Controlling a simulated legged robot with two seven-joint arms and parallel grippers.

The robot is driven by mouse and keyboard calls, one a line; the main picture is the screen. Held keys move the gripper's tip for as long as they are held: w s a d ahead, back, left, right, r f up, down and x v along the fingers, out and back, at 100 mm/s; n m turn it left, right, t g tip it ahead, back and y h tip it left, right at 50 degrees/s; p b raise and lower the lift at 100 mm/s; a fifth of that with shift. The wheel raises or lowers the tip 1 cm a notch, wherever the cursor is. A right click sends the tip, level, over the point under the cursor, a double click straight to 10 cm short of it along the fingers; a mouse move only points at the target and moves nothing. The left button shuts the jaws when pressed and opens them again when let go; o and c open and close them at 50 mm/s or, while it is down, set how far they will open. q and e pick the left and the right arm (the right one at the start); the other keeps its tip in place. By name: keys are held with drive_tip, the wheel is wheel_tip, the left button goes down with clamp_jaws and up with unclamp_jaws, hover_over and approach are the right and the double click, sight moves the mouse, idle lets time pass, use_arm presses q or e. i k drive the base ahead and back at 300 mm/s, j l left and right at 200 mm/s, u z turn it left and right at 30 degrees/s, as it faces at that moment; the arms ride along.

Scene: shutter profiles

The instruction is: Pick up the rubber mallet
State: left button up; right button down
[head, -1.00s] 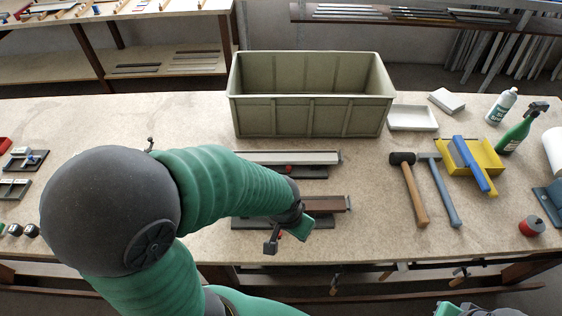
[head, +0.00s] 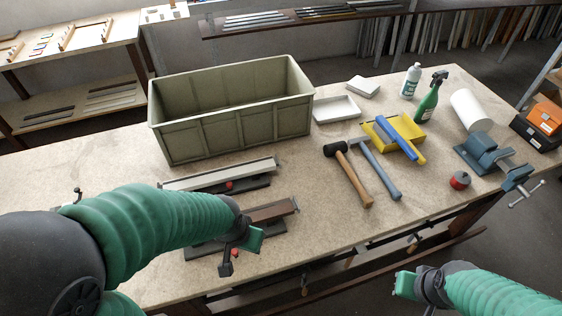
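The rubber mallet (head: 354,180) lies flat on the bench, with its black head towards the back and its wooden handle pointing to the front right. A hammer with a blue handle (head: 378,172) lies close beside it on the right. My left gripper (head: 240,254) is over the front of the bench, left of the mallet and apart from it, by a brown profile (head: 270,211). My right gripper (head: 408,287) is in front of the bench edge, below and right of the mallet. The finger gaps of both grippers do not show clearly. No gripper touches the mallet.
A green-grey crate (head: 235,127) stands behind. A yellow holder with a blue tool (head: 400,140) is behind the hammer. A red-topped can (head: 459,181) and a blue vise (head: 485,152) are to the right. The bench in front of the mallet is clear.

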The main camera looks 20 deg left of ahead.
sight(337, 149)
drive_tip(key=i+l, duration=0.2)
drive_tip(key=l, duration=0.2)
drive_tip(key=i+l, duration=0.2)
drive_tip(key=l, duration=0.15)
drive_tip(key=i+l+u, duration=0.1)
drive_tip(key=i+l, duration=0.15)
drive_tip(key=l, duration=0.15)
drive_tip(key=i+l, duration=0.15)
drive_tip(key=l, duration=0.2)
drive_tip(key=i+l, duration=0.2)
drive_tip(key=l, duration=0.2)
drive_tip(key=i+u, duration=0.05)
